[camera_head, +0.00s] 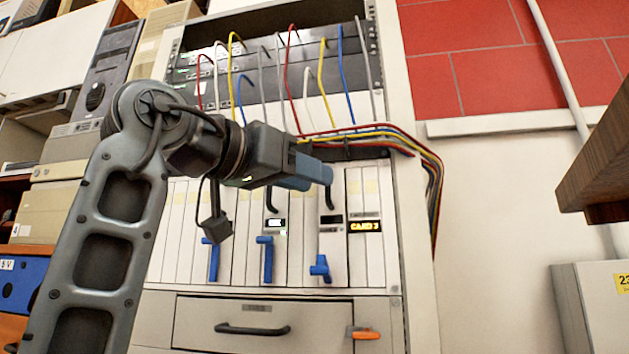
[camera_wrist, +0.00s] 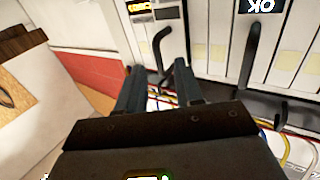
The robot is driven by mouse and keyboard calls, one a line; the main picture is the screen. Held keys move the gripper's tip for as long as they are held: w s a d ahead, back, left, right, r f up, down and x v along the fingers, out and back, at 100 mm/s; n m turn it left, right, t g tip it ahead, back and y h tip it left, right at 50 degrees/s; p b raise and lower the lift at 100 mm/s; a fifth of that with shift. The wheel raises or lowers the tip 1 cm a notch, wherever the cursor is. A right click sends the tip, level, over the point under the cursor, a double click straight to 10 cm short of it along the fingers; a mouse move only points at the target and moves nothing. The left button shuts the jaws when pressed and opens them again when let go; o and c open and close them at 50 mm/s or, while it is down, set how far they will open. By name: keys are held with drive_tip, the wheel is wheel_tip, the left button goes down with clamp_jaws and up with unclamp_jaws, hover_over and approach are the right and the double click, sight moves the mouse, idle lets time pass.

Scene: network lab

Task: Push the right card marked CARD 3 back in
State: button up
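The lit yellow "CARD 3" label (camera_head: 366,226) is at the right of the card row in the rack. The card beside it on the left has a black handle (camera_head: 328,199) and a blue lever (camera_head: 320,268), which looks turned out compared with the other levers. My gripper (camera_head: 326,172) is at the top of that handle. In the wrist view, which is upside down, the two fingers of my gripper (camera_wrist: 158,70) stand apart with the black handle (camera_wrist: 161,44) between their tips. Whether they touch it, I cannot tell. The label is partly cut off (camera_wrist: 138,6).
Other cards carry a black handle (camera_wrist: 250,55) and upright blue levers (camera_head: 265,258). Coloured cables (camera_head: 400,140) run above the cards, close over my gripper. A drawer (camera_head: 255,325) is below. A wooden edge (camera_head: 600,165) juts in at the right.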

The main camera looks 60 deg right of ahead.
drive_tip(key=v, duration=0.5)
drive_tip(key=shift+a+b, duration=0.4)
drive_tip(key=shift+w+f, duration=0.1)
drive_tip(key=shift+w, duration=0.05)
